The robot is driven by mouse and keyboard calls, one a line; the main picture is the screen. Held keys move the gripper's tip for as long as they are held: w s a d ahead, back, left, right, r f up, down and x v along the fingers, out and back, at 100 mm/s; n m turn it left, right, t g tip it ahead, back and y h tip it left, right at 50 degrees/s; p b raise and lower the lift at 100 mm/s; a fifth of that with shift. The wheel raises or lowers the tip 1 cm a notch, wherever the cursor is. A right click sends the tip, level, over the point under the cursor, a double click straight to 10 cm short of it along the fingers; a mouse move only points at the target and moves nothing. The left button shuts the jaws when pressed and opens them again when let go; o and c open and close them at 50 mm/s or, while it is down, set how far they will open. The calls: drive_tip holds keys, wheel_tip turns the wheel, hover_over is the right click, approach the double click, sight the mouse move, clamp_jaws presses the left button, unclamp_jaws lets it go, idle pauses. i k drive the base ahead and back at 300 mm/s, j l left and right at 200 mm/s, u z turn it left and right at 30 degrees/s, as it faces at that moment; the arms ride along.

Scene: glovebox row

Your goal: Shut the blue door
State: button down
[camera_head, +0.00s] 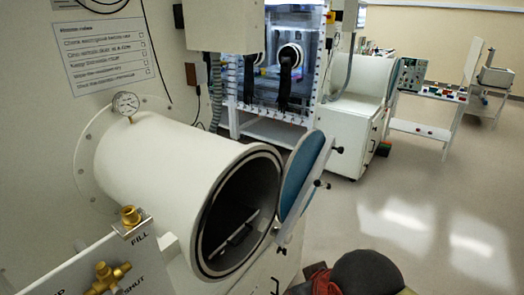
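The blue door (301,173) is a round disc with a blue face, at the mouth of a white horizontal cylinder (165,165) in the head view. It stands open, swung out to the right of the mouth. A pale bar (305,200) with black knobs crosses the door's outer side. The cylinder's dark, round opening (238,215) is uncovered, and a tray-like piece shows inside. No fingertips of my gripper can be made out. A dark rounded shape with red beside it at the bottom edge may be part of my arm.
Brass valves (108,278) on a panel labelled FILL and SHUT stand at the lower left. A pressure gauge (126,103) sits on top of the cylinder. A glovebox (285,70) and a white cabinet (350,130) stand behind. Open floor (430,210) lies to the right of the door.

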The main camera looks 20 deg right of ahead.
sight(306, 163)
drive_tip(key=i+l, duration=0.15)
drive_tip(key=l, duration=0.25)
drive_tip(key=i+l, duration=0.15)
drive_tip(key=l, duration=0.25)
drive_tip(key=i+l, duration=0.15)
drive_tip(key=l, duration=0.3)
drive_tip(key=z, duration=0.05)
